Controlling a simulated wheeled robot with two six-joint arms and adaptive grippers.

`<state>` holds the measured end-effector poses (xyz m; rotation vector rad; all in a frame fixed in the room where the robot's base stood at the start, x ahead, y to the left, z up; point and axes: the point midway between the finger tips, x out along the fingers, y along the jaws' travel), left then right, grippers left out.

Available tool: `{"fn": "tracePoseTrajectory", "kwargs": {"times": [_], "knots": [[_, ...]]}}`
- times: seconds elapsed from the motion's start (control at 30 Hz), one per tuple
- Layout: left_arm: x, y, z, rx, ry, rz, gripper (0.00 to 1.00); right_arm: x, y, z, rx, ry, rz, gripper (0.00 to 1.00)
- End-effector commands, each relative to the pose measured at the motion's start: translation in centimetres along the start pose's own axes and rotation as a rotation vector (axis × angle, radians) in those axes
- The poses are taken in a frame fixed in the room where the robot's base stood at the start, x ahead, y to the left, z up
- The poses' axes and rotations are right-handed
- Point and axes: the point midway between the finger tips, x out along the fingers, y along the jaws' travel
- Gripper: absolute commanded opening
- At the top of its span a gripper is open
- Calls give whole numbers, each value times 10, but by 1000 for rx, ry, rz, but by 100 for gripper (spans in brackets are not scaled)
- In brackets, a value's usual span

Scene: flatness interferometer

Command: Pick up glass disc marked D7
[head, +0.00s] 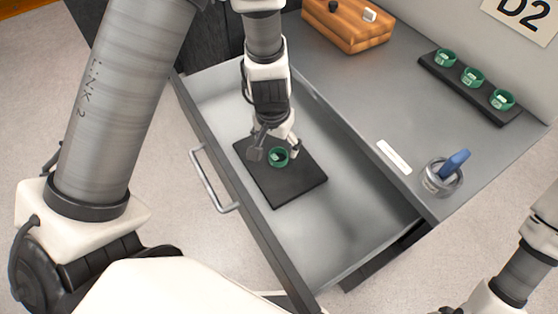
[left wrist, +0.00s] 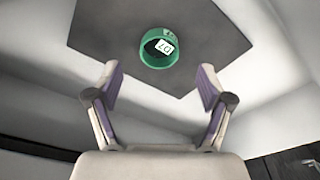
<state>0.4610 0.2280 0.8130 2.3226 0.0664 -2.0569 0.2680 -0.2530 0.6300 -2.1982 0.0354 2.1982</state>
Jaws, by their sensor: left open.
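The glass disc marked D7 (left wrist: 165,47) shows in the left wrist view inside a green ring, with a white label reading D7. In the head view the green ring with the disc (head: 278,156) sits on a black mat (head: 297,190) inside an open drawer (head: 340,222). My left gripper (head: 275,150) is open and close to the ring in the head view. In the left wrist view my left gripper (left wrist: 160,92) has its fingers spread wide, with the ring beyond the fingertips and nothing between them. My right gripper is not seen; part of my right arm shows at the lower right.
A black rack (head: 468,88) with three green rings stands on the grey worktop. A metal cup (head: 440,180) with a blue item stands near the worktop's front corner. An orange-brown wooden box (head: 345,28) is at the back. The drawer walls surround the mat.

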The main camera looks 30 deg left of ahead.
Motion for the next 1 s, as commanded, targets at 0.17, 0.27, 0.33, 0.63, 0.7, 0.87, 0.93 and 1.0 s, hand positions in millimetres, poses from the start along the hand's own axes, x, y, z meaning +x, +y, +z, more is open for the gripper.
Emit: {"fn": "tracePoseTrajectory", "kwargs": {"times": [0.17,0.27,0.33,0.63,0.7,0.87,0.93,1.0], "knots": [[37,1,-1,-1,-2,0,80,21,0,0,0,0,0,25],[49,1,-1,-1,0,-1,80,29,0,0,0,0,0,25],[50,1,-1,0,0,-1,80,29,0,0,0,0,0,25],[48,1,-2,0,0,-1,34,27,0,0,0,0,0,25],[48,1,-2,0,0,-1,16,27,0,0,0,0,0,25],[48,1,-1,0,-1,-1,16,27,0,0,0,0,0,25],[49,1,-1,0,-1,-1,16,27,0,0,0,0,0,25],[48,1,-1,0,-1,-1,16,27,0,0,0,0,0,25]]}}
